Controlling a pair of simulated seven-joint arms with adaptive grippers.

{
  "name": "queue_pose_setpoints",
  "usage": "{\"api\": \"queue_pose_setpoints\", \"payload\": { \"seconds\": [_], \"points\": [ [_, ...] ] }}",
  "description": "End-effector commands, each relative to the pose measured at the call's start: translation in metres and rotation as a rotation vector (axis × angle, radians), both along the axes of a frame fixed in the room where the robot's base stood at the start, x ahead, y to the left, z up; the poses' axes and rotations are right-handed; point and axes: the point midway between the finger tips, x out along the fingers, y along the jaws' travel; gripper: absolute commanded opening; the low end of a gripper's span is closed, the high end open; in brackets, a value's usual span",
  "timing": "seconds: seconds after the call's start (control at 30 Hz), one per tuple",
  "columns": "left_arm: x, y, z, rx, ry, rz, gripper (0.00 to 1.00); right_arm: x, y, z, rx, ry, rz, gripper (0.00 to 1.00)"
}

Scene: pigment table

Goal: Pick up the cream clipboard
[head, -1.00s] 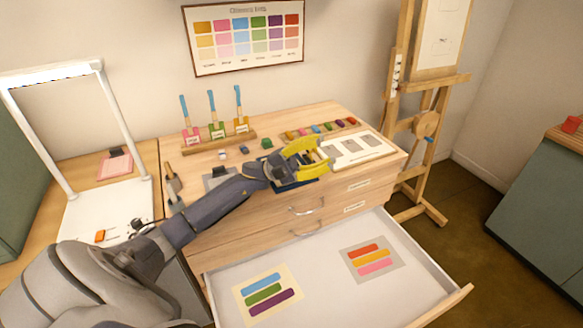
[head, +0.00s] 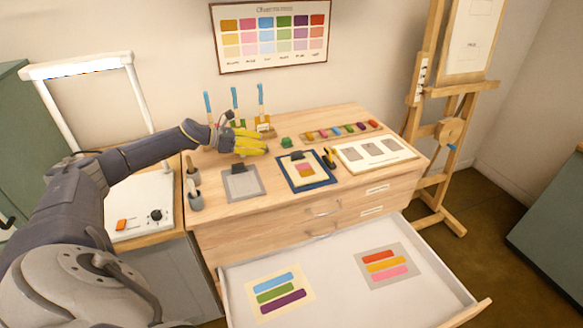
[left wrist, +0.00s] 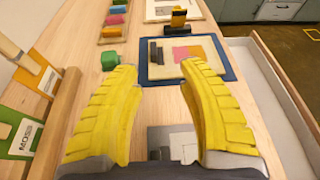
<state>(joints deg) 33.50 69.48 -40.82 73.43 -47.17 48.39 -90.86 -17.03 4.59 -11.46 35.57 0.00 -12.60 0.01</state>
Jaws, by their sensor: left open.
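The cream clipboard (head: 294,179) has a dark clip and pink and orange patches. It lies on a blue mat (head: 327,181) near the front of the wooden table. In the left wrist view the cream clipboard (left wrist: 171,69) lies ahead of the fingers, on the blue mat (left wrist: 144,74). My left gripper (head: 262,144) has yellow fingers and hangs left of and behind the clipboard, apart from it. In the left wrist view its fingers (left wrist: 160,82) are spread with nothing between them. My right gripper is not in view.
A grey clipboard (head: 242,186) lies left of the mat. A green block (head: 286,142), a black and yellow object (head: 329,158), a white palette board (head: 354,166) and a rack of colour blocks (head: 341,135) are nearby. The drawer (head: 335,284) below stands open.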

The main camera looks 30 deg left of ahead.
Motion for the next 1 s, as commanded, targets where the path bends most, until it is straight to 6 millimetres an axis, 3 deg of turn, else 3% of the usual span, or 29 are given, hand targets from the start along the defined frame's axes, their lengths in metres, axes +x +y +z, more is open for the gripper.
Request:
{"api": "queue_pose_setpoints", "payload": {
  "seconds": [0.1, 0.2, 0.7, 1.0],
  "points": [
    [-0.004, 0.015, -0.009, 0.056, -0.004, 0.012, 0.4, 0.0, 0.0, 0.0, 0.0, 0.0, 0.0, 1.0],
    [0.001, 0.015, -0.013, 0.071, -0.01, 0.014, 0.4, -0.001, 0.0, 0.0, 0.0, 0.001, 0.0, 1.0],
    [0.064, -0.033, -0.046, 0.07, -0.009, 0.014, 0.4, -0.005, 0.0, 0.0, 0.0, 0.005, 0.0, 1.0],
    [0.083, -0.047, -0.056, 0.07, -0.007, 0.014, 0.4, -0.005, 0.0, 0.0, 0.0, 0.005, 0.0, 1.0]
  ]
}}
